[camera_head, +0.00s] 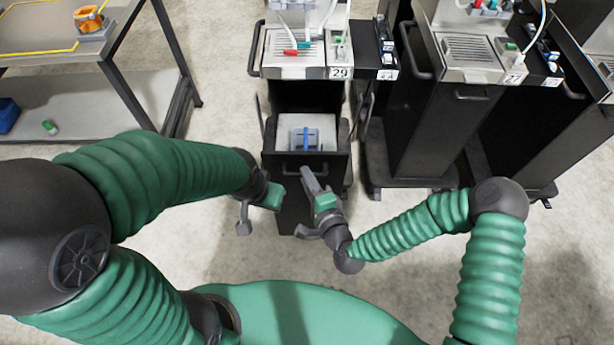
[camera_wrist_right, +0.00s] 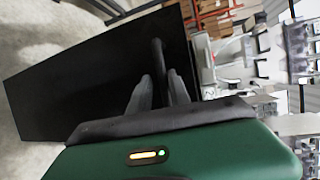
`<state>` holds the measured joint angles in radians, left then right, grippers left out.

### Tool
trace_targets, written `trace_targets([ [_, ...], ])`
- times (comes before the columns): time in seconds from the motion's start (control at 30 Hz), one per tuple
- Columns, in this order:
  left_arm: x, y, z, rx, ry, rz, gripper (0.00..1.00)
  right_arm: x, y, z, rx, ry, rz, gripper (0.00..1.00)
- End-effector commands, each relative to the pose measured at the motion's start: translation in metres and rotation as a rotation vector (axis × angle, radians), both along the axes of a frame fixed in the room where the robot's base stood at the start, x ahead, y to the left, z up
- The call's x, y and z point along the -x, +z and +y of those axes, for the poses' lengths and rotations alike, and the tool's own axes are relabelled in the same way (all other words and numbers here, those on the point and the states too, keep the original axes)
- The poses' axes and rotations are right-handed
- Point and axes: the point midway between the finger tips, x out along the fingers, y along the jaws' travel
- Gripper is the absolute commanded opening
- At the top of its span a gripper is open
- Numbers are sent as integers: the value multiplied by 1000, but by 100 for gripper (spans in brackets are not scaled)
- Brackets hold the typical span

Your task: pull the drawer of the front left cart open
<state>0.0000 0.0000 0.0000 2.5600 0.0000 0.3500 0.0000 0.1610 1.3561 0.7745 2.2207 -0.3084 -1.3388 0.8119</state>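The front left cart (camera_head: 292,73), labelled 29, stands in the middle of the head view. Its black drawer (camera_head: 272,170) is out toward me, its top open, with a grey container holding something blue inside. In the right wrist view the black drawer front (camera_wrist_right: 90,85) fills the left and middle. My right gripper (camera_head: 306,172) is at the drawer front; its two fingers lie closely on either side of the dark bar handle (camera_wrist_right: 157,60) and look shut on it. My left gripper (camera_head: 255,212) hangs left of the drawer, apart from it; its finger gap is unclear.
A metal table (camera_head: 110,50) with an orange object stands at the upper left. A blue box (camera_head: 8,115) lies on its lower shelf. The floor between table and carts is clear.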

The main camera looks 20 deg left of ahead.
Motion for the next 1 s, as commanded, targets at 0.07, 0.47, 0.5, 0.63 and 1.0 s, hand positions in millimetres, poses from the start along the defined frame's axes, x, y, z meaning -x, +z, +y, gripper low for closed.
trace_targets([
  [0.07, 0, 0, 0, 0, 0, 0, 36, 0, 1, 0, -2, 0, -2, 34],
  [0.47, 0, 1, 0, 0, 0, 0, 36, 8, 5, -6, -4, 1, -6, 34],
  [0.5, 0, 1, 0, 0, 0, 0, 36, 13, 6, -10, -3, 1, -5, 34],
  [0.63, 0, 1, 0, 0, 0, 0, 36, 38, 11, -30, -4, 0, -3, 34],
  [1.0, 0, 21, 0, 0, 0, -1, 36, 89, 25, -72, -4, -1, -3, 34],
])
